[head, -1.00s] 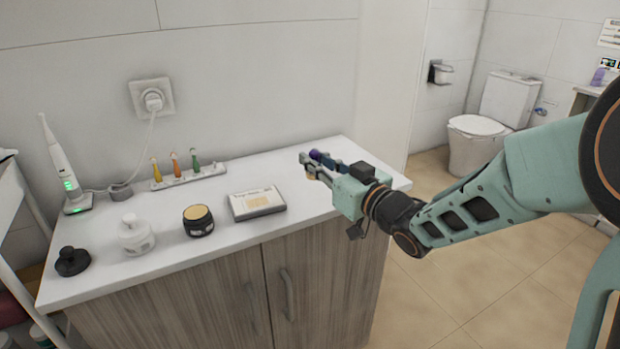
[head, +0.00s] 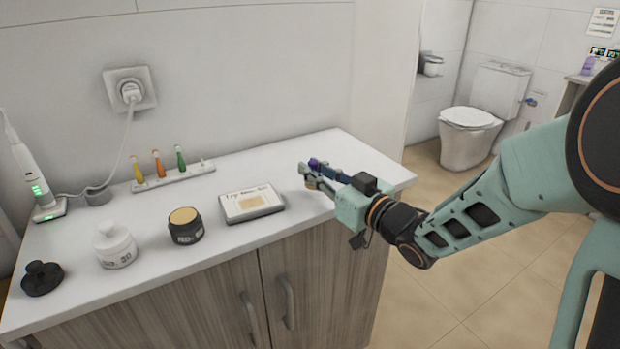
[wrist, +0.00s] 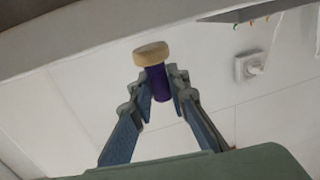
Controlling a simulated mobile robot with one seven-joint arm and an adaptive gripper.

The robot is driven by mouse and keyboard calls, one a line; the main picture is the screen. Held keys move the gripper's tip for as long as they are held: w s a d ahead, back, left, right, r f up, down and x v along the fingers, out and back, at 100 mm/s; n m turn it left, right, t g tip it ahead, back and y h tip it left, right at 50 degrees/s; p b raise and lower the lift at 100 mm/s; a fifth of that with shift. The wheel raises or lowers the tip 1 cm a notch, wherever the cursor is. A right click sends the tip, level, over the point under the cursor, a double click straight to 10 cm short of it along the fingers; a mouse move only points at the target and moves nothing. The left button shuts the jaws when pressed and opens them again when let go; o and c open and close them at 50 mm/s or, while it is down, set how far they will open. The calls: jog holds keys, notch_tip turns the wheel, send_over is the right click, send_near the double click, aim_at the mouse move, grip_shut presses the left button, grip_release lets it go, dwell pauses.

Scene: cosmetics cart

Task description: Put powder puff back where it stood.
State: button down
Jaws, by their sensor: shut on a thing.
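The powder puff, a round beige pad on a purple handle, is between my gripper's fingers. In the wrist view the pad (wrist: 151,54) is beyond the fingertips, and the purple handle (wrist: 158,82) is between them. My gripper (head: 311,177) is shut on the handle over the right end of the counter. In the head view the handle's purple end (head: 315,164) shows above the fingers, and the beige pad is small and partly hidden below them. I cannot tell its exact height above the counter.
The counter's right end looks clear.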

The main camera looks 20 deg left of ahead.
jog(key=shift+f, duration=0.85)
jog(key=shift+s, duration=0.1)
jog(key=shift+f+b, duration=0.1)
jog(key=shift+b, duration=0.25)
jog(key=c, duration=1.8)
grip_release()
jog(key=shift+c, duration=0.2)
jog(key=shift+r, duration=0.2)
jog(key=p+v, duration=0.1)
jog(key=v, duration=1.1)
jog(key=shift+p, duration=0.4)
jog(key=shift+f, duration=0.1)
